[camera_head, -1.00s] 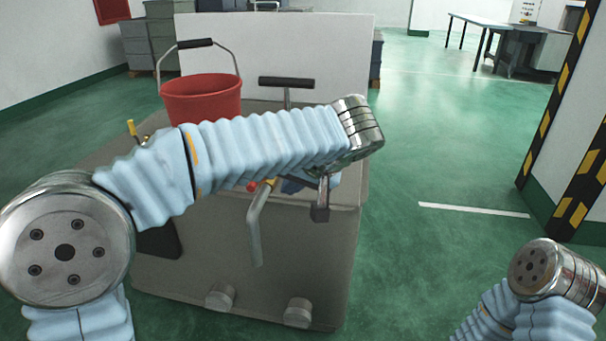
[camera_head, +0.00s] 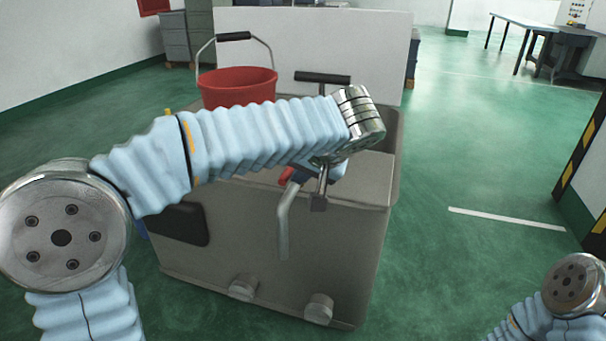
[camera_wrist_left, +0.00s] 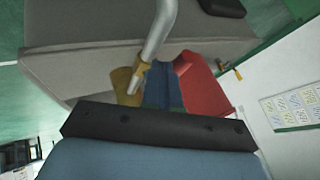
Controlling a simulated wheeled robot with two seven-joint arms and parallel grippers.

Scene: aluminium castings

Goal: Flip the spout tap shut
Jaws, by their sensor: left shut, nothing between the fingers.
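The bent grey spout (camera_head: 284,225) hangs at the front of the grey tank (camera_head: 350,235). It also shows at the top of the left wrist view (camera_wrist_left: 160,35), with a brass-coloured tap part (camera_wrist_left: 140,76) beside its end. A small red part (camera_head: 287,174) shows by the spout's top; my arm hides most of the tap, so its position cannot be told. My left gripper (camera_head: 318,203) is shut and empty, just right of the spout in the picture. Contact cannot be told. My right gripper is not in view.
A red bucket (camera_head: 238,88) with a raised handle stands on the tank's far left. A black T-handle (camera_head: 322,78) rises behind my left arm. A white panel (camera_head: 350,40) stands behind. Two round knobs (camera_head: 319,308) jut from the tank's lower front.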

